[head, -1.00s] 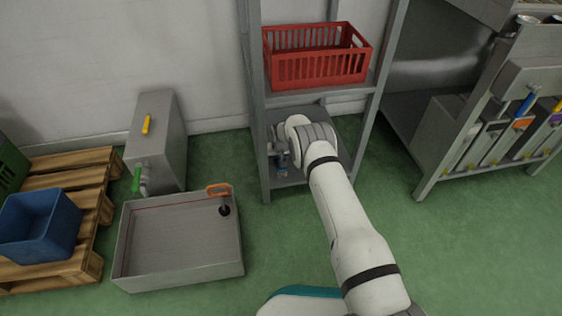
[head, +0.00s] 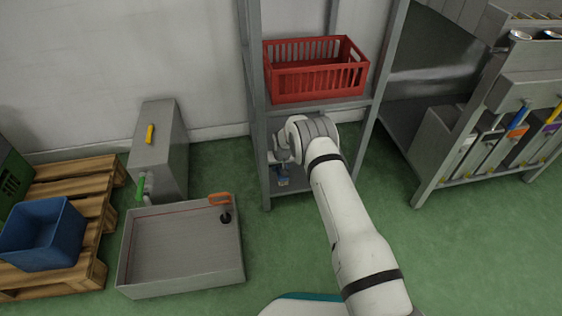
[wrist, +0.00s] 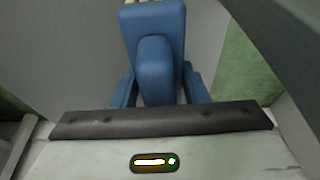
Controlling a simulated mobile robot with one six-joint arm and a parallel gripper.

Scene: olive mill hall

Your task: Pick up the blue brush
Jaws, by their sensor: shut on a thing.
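The blue brush (wrist: 158,45) fills the upper middle of the wrist view, with a broad block and a rounded raised part toward me. My gripper (wrist: 160,98) is shut on it; the fingertips are largely hidden by the brush and the dark bar across the wrist. In the head view my gripper (head: 283,168) is at the lower level of the grey shelf rack (head: 256,110), under the red crate.
The red crate (head: 315,82) stands on the shelf above my wrist, and rack posts flank the arm. A grey basin (head: 180,283) stands on the floor at left, near a blue bin (head: 42,250) on a pallet.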

